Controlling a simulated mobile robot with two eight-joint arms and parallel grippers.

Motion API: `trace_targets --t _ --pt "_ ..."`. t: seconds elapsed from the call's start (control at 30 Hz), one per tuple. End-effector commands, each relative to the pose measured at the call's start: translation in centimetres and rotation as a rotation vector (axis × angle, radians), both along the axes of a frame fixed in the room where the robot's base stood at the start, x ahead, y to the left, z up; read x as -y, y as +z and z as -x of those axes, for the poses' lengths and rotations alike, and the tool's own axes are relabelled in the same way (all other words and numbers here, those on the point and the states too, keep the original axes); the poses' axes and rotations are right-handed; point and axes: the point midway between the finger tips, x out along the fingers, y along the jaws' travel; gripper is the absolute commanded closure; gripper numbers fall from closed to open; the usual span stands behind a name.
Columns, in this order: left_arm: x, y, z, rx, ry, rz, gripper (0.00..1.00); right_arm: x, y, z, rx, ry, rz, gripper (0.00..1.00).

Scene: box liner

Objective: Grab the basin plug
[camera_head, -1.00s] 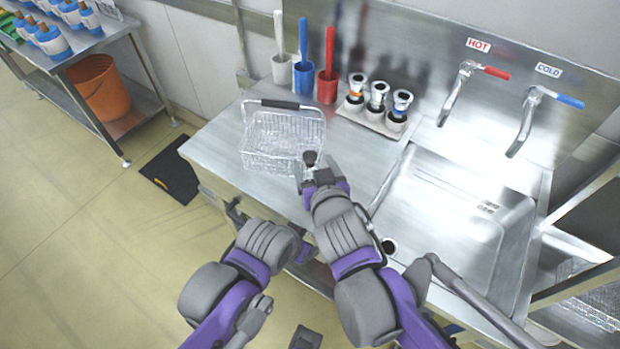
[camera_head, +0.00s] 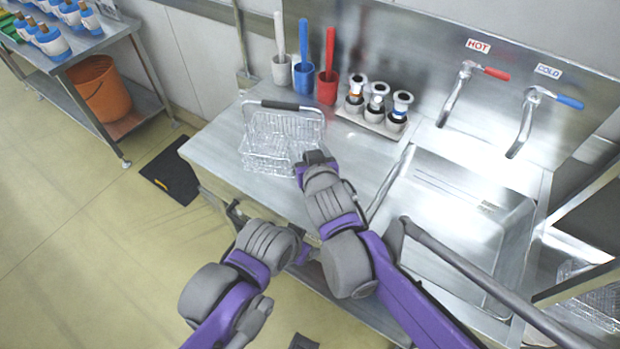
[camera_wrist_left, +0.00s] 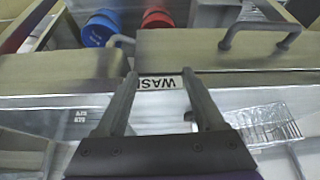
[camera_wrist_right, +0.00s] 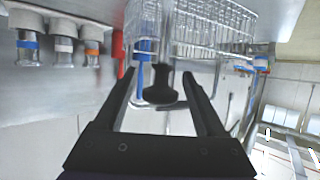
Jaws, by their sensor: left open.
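A small black plug-like piece with flared ends (camera_wrist_right: 160,88) shows in the right wrist view, between or just beyond the fingers of my right gripper (camera_wrist_right: 160,80). Those fingers are apart, with a gap on each side of the piece. In the head view my right gripper (camera_head: 313,158) is over the counter at the wire basket's near right corner, and it hides the black piece. My left gripper (camera_wrist_left: 158,60) is open and empty in the left wrist view, facing a metal front with a "WASH" label. In the head view its fingers are hidden.
The wire basket (camera_head: 270,160) holds clear glassware. Behind it stand white (camera_head: 286,70), blue (camera_head: 304,78) and red (camera_head: 327,88) holders with handled tools. Several metal-topped pieces stand in a tray (camera_head: 366,124). The sink basin (camera_head: 470,200) is at the right, below two taps.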

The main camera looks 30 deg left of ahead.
Motion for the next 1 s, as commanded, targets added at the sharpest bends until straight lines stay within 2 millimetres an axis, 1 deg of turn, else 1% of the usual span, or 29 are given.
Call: trace_targets --t 0.03,0.17,0.2,0.27,0.3,0.37,0.4,1.0 --pt "0.0 0.0 0.0 0.0 0.0 0.0 0.29 0.01 0.01 0.0 0.0 0.0 0.0 0.38" --pt "0.0 0.0 0.0 0.0 0.0 0.0 0.29 0.01 0.01 0.0 0.0 0.0 0.0 0.62" --pt "0.0 0.0 0.0 0.0 0.0 0.0 0.29 0.02 0.02 0.0 0.0 0.0 0.0 0.69" --pt "0.0 0.0 0.0 0.0 0.0 0.0 0.29 0.02 0.02 0.0 0.0 0.0 0.0 0.8" --pt "0.0 0.0 0.0 0.0 0.0 0.0 0.29 0.02 0.02 0.0 0.0 0.0 0.0 0.87" --pt "0.0 0.0 0.0 0.0 0.0 0.0 0.29 0.01 0.03 0.0 0.0 0.0 0.0 0.98" --pt "0.0 0.0 0.0 0.0 0.0 0.0 0.29 0.01 0.03 0.0 0.0 0.0 0.0 1.0" --pt "0.0 0.0 -0.01 0.0 0.0 0.0 0.29 0.0 0.04 0.0 0.001 0.0 -0.001 1.0"
